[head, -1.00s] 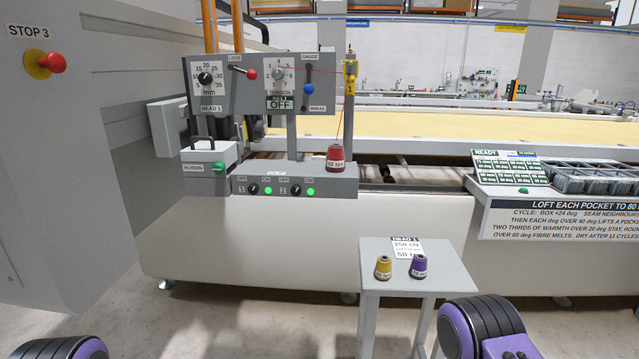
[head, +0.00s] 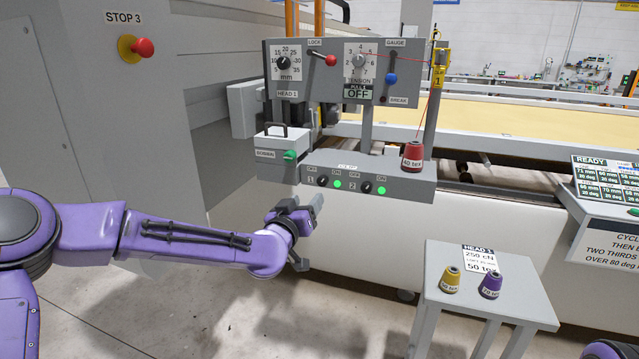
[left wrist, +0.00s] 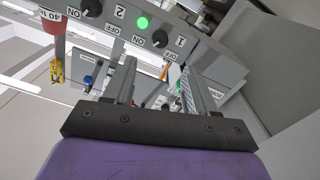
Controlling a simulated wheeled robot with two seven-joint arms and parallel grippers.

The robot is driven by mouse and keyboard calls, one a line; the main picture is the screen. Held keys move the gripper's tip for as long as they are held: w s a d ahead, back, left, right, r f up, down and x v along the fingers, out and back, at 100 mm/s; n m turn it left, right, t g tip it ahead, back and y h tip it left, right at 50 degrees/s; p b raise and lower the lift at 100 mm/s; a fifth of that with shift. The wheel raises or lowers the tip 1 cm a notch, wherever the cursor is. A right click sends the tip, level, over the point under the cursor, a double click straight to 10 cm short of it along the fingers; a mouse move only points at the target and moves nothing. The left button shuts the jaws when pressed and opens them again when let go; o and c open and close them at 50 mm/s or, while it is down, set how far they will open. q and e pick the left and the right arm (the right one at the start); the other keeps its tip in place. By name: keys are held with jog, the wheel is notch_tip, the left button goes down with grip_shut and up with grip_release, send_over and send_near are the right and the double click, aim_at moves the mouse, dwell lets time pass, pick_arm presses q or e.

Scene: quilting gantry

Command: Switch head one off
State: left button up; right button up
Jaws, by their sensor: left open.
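The grey switch box (head: 400,185) carries knob 1 (head: 322,181) and knob 2 (head: 366,188), each between OFF and ON labels. The green lamp beside knob 1 (head: 337,184) and the green lamp beside knob 2 (head: 381,190) are lit. In the left wrist view, knob 1 (left wrist: 160,38) and knob 2 (left wrist: 92,8) show near the top. My left gripper (head: 311,236) is open and empty, below and apart from the box's left end. Its two fingers (left wrist: 158,72) point toward the panel in the left wrist view. My right gripper is out of view.
Above is the HEAD 1 panel (head: 340,92) with a red lock lever and dials. A bobbin box (head: 282,150) adjoins the switch box on the left. A red cone (head: 412,157) stands on top. A small table (head: 450,305) holds two cones. STOP 3 (head: 142,47) is upper left.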

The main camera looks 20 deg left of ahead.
aim_at(321, 183)
pick_arm(q)
jog(key=w, duration=0.3)
jog(key=w+p, duration=0.1)
jog(key=w, duration=0.3)
jog(key=w+p, duration=0.1)
jog(key=w, duration=0.2)
jog(key=shift+w+d, duration=0.25)
grip_shut()
